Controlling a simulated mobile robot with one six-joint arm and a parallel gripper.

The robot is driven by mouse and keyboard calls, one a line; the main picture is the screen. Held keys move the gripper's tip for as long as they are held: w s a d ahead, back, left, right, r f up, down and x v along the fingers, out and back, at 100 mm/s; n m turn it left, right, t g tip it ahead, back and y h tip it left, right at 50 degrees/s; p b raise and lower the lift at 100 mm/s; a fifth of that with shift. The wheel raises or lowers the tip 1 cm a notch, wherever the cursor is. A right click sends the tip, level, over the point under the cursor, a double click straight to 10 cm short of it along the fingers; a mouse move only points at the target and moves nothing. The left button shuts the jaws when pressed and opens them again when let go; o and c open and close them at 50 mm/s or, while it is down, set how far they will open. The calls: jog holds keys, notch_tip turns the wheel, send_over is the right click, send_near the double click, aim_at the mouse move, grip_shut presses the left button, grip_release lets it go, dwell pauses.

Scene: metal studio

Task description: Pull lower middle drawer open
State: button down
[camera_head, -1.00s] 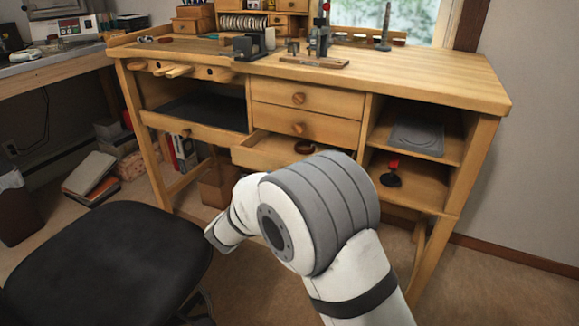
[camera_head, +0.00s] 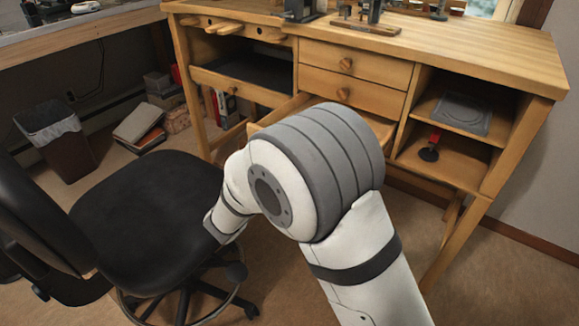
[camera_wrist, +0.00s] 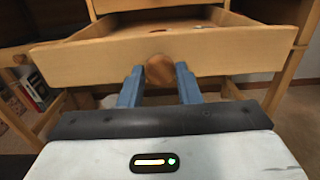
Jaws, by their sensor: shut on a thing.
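The lower middle drawer (camera_wrist: 85,62) stands pulled partway out of the wooden bench, and its open top shows in the wrist view. My gripper (camera_wrist: 160,74) is shut on the round wooden knob (camera_wrist: 160,70) at the middle of the drawer front, a finger on either side. In the head view my gripper is hidden behind my arm.
Two shut drawers (camera_head: 353,80) sit above the open one. Right of them are open shelves with a black object with a red top (camera_head: 430,148). A black swivel chair (camera_head: 145,205) stands close on the left. A waste bin (camera_head: 58,140) is further left.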

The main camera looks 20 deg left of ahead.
jog(key=shift+d, duration=0.1)
jog(key=c, duration=1)
grip_release()
jog(key=shift+s, duration=0.15)
jog(key=shift+c, duration=0.2)
jog(key=p+v, duration=0.2)
jog(key=v, duration=0.6)
